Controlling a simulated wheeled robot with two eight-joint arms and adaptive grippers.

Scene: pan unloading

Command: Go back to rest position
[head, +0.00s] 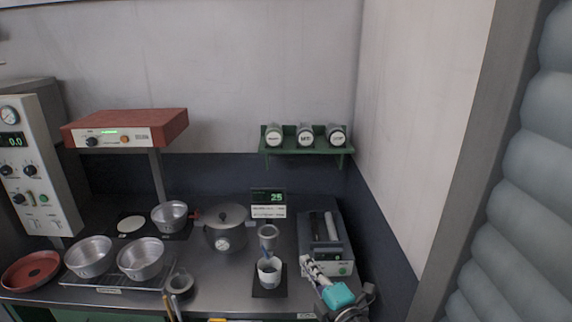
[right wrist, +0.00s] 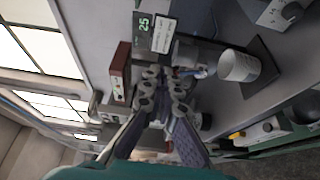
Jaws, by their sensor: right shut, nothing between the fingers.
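My right gripper (head: 309,262) is at the lower right in the head view, in front of the grey machine (head: 335,266) and to the right of a white cup. It is shut and empty. In the right wrist view my gripper (right wrist: 166,88) reaches in from the bottom with its fingers together. Two metal pans, the left one (head: 89,256) and the right one (head: 140,259), stand on a rack at the left of the counter. A third pan (head: 170,216) stands under the red-topped lamp unit. My left gripper is not seen.
The white cup (head: 269,270) stands on a dark mat close to my right gripper; it also shows in the right wrist view (right wrist: 239,66). A lidded pot (head: 226,228) stands mid-counter. A red dish (head: 31,269) is at far left. A green shelf (head: 306,149) holds jars.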

